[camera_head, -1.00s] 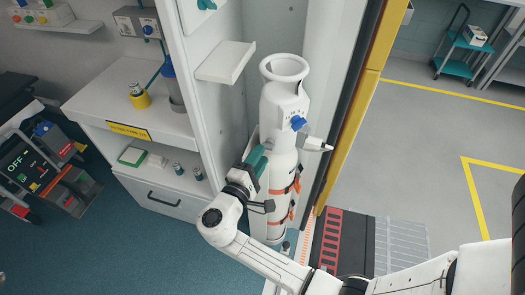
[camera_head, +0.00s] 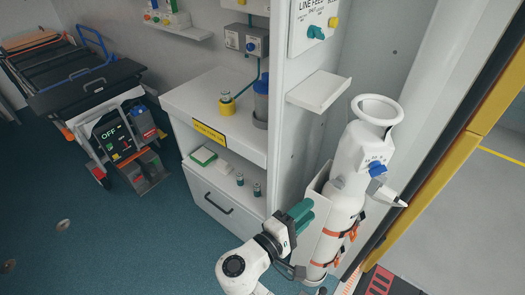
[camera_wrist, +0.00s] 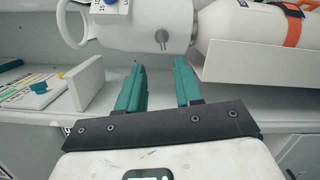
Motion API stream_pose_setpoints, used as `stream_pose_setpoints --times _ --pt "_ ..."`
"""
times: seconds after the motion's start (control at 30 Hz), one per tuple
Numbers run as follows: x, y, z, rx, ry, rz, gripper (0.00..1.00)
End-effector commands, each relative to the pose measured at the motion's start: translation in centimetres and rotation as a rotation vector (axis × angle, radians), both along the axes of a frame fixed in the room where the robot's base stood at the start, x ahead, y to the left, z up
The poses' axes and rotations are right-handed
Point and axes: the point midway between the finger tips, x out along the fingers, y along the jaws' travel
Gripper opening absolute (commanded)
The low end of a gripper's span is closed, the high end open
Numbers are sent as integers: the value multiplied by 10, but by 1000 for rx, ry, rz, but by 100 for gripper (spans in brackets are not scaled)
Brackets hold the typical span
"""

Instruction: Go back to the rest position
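My gripper (camera_head: 302,213) is at the lower middle of the head view, left of the white cylinder (camera_head: 347,190) in its bracket. In the wrist view my gripper (camera_wrist: 160,82) shows two teal fingers standing apart with nothing between them. The cylinder (camera_wrist: 140,22) lies beyond the fingertips there, with a gap that I cannot judge exactly. In the head view it stands in the cabinet bay, held by orange straps (camera_head: 340,233), with a blue knob (camera_head: 377,168) near its top.
A small white shelf (camera_head: 318,90) juts out above my gripper. A counter (camera_head: 215,105) with a drawer (camera_head: 215,195) stands to the left. A stretcher (camera_head: 80,85) and a device marked OFF (camera_head: 115,140) are farther left. The blue floor (camera_head: 110,235) is open. A yellow-edged doorway (camera_head: 455,150) is at right.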

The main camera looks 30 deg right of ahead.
Motion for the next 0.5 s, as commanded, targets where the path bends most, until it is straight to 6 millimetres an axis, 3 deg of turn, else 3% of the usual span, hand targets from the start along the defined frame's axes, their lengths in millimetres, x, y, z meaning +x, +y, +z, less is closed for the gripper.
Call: stream_pose_setpoints --times 0.27,0.37,0.5 --pt "-7 -8 -7 48 -1 -18 35" --pt "-26 -25 -24 174 -6 -62 35" --pt "-67 -50 -61 459 -28 -148 35"
